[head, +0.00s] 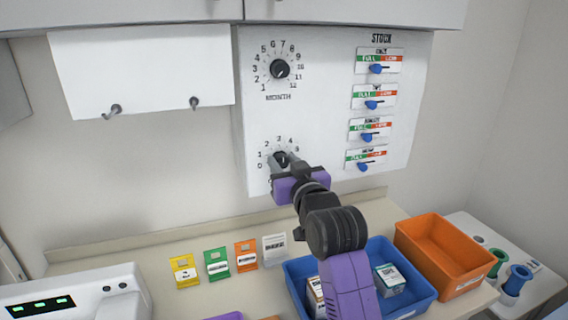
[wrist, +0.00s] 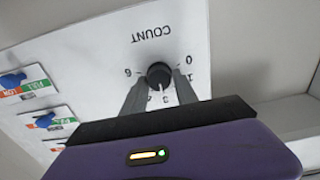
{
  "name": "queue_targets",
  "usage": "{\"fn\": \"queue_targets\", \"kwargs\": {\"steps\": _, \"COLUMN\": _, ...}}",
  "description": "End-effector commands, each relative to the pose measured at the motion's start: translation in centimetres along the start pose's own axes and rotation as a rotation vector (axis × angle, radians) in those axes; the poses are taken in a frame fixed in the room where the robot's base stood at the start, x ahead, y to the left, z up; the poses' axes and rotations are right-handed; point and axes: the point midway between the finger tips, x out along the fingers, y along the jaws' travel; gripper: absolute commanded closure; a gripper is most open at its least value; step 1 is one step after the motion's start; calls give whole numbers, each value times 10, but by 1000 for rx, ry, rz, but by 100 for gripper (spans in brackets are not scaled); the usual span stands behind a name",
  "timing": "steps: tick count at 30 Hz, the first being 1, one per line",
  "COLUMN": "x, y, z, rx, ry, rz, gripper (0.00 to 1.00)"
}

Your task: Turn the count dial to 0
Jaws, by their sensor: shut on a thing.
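The count dial is a round black knob (head: 281,158) low on the white wall panel, ringed by printed numbers. In the wrist view the knob (wrist: 159,74) appears upside down under the word COUNT. Its white pointer mark faces down in that picture, toward about the 3; the exact number is hard to read. The 0 is at the knob's upper right there. My gripper (head: 288,166) reaches the dial from the front. In the wrist view its two grey fingers (wrist: 159,90) are shut on the knob, one on each side. The fingers hide some of the numbers.
The month dial (head: 279,69) is above on the same panel (head: 330,100). Several stock sliders with blue knobs are to its right. Below, the counter holds coloured cards, a blue bin (head: 418,300) with boxes and an orange bin (head: 455,262).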

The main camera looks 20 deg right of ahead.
Motion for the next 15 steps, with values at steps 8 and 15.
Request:
{"fn": "queue_targets", "kwargs": {"steps": 8, "x": 0, "y": 0, "z": 0, "rx": -120, "ry": 0, "rz": 1, "gripper": 100}}
{"fn": "queue_targets", "kwargs": {"steps": 15, "x": 0, "y": 0, "z": 0, "rx": -325, "ry": 0, "rz": 2, "gripper": 100}}
